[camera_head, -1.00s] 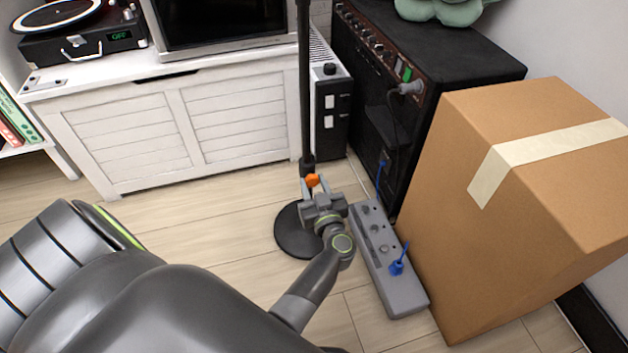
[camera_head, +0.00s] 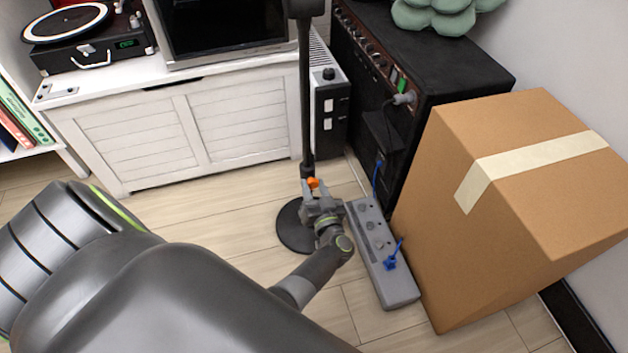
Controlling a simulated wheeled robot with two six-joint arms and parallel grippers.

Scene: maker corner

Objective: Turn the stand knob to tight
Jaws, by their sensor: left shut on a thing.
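The stand is a black upright pole (camera_head: 306,100) on a round dark base (camera_head: 292,226) on the floor. Its small orange knob (camera_head: 313,183) sits low on the pole, on the side facing me. My left gripper (camera_head: 312,190) reaches in from the left and is shut on the orange knob, its fingers on either side of it. Part of the knob is hidden by the fingers, and part of the base is behind my gripper. I cannot read how tight the knob is. My right gripper is not in view.
A taped cardboard box (camera_head: 440,200) and a black amplifier (camera_head: 440,75) stand further right. A white cabinet (camera_head: 150,140) is behind. Bare floor lies to the left.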

